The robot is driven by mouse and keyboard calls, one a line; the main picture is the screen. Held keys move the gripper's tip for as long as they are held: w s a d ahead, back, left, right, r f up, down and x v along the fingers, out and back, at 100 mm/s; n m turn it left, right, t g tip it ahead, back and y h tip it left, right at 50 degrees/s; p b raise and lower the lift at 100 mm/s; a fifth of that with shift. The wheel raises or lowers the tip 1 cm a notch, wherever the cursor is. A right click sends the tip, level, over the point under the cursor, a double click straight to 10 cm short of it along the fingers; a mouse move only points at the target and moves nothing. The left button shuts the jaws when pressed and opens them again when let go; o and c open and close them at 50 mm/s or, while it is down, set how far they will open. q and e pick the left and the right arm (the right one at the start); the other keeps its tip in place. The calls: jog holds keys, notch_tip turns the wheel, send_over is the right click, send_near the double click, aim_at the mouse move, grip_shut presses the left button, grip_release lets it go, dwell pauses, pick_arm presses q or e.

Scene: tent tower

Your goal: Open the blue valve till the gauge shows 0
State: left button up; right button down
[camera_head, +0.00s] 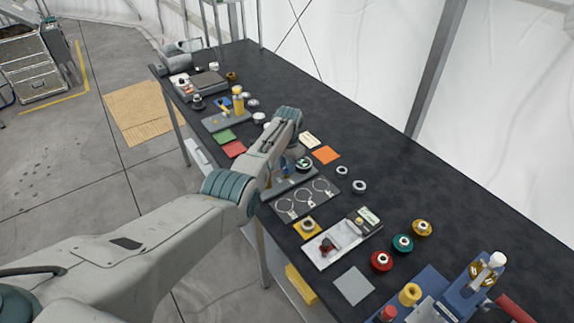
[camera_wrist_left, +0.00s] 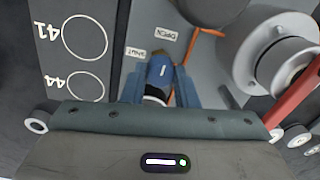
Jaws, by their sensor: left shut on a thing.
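My left gripper (camera_wrist_left: 160,88) is shut on the blue valve (camera_wrist_left: 161,70), with one blue finger on each side of it. A pale line marks the top of the valve's handle. In the head view my left arm reaches over the table and the gripper (camera_head: 284,166) points down at the panel, mostly hiding the valve. A round dark-faced gauge (camera_head: 304,163) stands just right of the gripper; its reading is too small to tell. My right gripper is out of view.
A grey board with ring outlines (camera_head: 307,199) lies in front of the panel. Orange (camera_head: 326,155) and red (camera_head: 233,149) squares lie nearby. A white-and-grey tray (camera_head: 341,238) and coloured rollers (camera_head: 402,243) stand nearer. The table's back right strip is clear.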

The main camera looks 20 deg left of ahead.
pick_arm(q)
jog(key=shift+w+r, duration=0.1)
jog(key=shift+r, duration=0.05)
jog(key=o, duration=1)
jog(key=shift+r, duration=0.35)
jog(key=r+b, duration=0.1)
jog(key=r, duration=0.4)
jog(key=r+b, duration=0.1)
jog(key=r, duration=0.4)
jog(key=shift+s+d, duration=0.15)
jog(key=shift+s, duration=0.05)
